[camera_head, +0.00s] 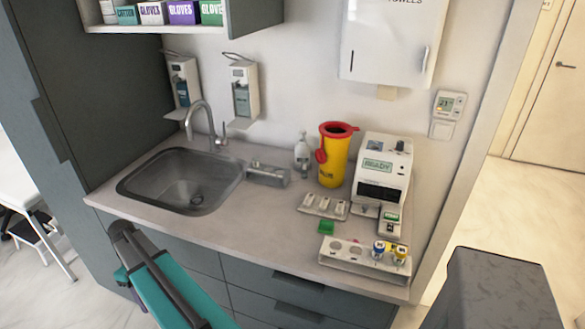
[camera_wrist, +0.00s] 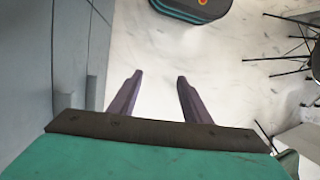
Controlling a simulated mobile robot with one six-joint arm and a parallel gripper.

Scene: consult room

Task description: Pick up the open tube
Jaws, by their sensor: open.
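A white rack (camera_head: 365,259) with round holes stands near the counter's front right edge. A blue-marked tube (camera_head: 379,250) and a yellow-marked tube (camera_head: 400,254) stand in its right part; its left holes look empty. I cannot tell at this size which tube is open. A small pink-red thing shows behind the rack, too small to name. My gripper (camera_wrist: 158,77) is open and empty in the wrist view, with its fingers over pale floor. No tube shows in that view. In the head view my arm is at the lower left, well away from the rack.
The sink (camera_head: 183,181) is at left. Counter between sink and rack is mostly clear.

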